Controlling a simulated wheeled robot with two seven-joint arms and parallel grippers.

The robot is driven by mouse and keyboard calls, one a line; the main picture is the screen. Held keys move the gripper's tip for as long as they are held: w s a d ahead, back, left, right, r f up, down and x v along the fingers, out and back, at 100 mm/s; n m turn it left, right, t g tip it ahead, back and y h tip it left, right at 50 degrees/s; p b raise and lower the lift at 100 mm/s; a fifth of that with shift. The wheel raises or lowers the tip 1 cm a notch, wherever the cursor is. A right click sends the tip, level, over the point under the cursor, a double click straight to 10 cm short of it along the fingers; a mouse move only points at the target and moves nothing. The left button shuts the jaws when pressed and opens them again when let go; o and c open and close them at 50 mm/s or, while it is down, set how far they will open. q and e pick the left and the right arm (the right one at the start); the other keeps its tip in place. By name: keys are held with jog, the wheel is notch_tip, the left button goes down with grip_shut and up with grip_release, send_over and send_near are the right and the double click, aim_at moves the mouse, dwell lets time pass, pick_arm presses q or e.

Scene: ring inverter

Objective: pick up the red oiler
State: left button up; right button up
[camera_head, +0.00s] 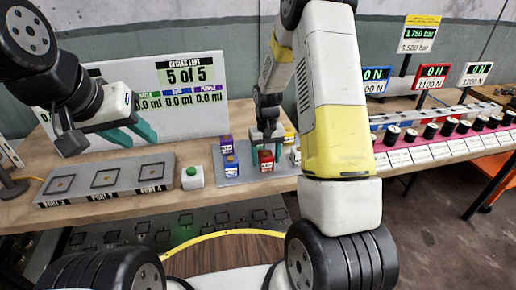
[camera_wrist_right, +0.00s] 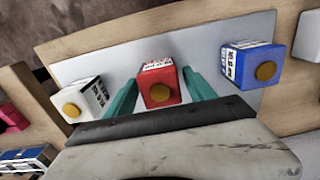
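The red oiler (camera_head: 266,161), a small red block with a white label, stands on the grey tray (camera_head: 262,180) on the workbench. It also shows in the right wrist view (camera_wrist_right: 158,82), with a round brown-gold knob facing the camera. My right gripper (camera_head: 267,140) is at the red oiler, coming from above and behind in the head view. In the right wrist view its teal fingers (camera_wrist_right: 160,92) are spread, one on each side of the red oiler, with narrow gaps visible. My left gripper (camera_head: 130,134) is open and empty above the port box.
Near the red oiler stand a blue oiler (camera_head: 231,167), a purple oiler (camera_head: 226,144), a white oiler (camera_wrist_right: 84,99) and a yellow one (camera_head: 289,135). Left of the tray are a green button (camera_head: 191,175) and a grey port box (camera_head: 105,182). A display board (camera_head: 195,75) stands behind.

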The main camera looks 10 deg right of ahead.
jog(key=c, duration=1.2)
jog(key=shift+r, duration=0.1)
jog(key=shift+c, duration=0.2)
